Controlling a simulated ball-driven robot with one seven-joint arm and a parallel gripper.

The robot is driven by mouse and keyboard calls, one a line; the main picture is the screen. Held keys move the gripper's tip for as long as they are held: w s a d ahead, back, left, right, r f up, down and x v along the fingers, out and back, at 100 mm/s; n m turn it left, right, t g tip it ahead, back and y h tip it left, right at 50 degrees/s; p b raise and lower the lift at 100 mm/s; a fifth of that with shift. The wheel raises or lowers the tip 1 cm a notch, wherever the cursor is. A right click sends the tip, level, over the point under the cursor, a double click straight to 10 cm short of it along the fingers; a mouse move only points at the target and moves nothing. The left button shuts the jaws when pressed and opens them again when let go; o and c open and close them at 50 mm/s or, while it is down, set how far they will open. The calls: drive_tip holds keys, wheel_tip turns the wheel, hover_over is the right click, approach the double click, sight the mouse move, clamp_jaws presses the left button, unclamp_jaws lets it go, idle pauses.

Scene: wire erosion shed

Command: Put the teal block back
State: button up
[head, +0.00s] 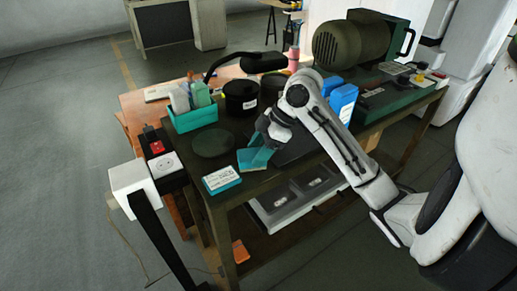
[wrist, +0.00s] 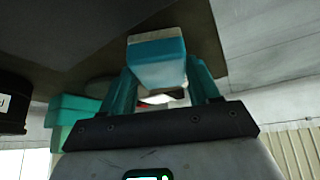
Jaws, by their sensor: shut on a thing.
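The teal block (head: 255,158) is held at the end of my gripper (head: 263,143) in the head view. It is tilted and hangs over the near left part of the dark bench. In the wrist view the block (wrist: 157,63) sits between the two teal fingers of my gripper (wrist: 163,80), with a pale face at its far end. My gripper is shut on it. I cannot tell whether its lower edge touches the bench.
A teal box with a white label (head: 221,182) lies at the bench's near left corner. A dark round plate (head: 212,142) is behind it. A teal bin (head: 193,119) with bottles, a black pot (head: 240,97) and blue containers (head: 343,101) stand around my arm.

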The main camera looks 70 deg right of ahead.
drive_tip(key=o, duration=1.4)
drive_tip(key=shift+f, duration=0.1)
drive_tip(key=shift+r, duration=0.25)
drive_tip(key=v, duration=1.2)
drive_tip(key=shift+f, duration=0.1)
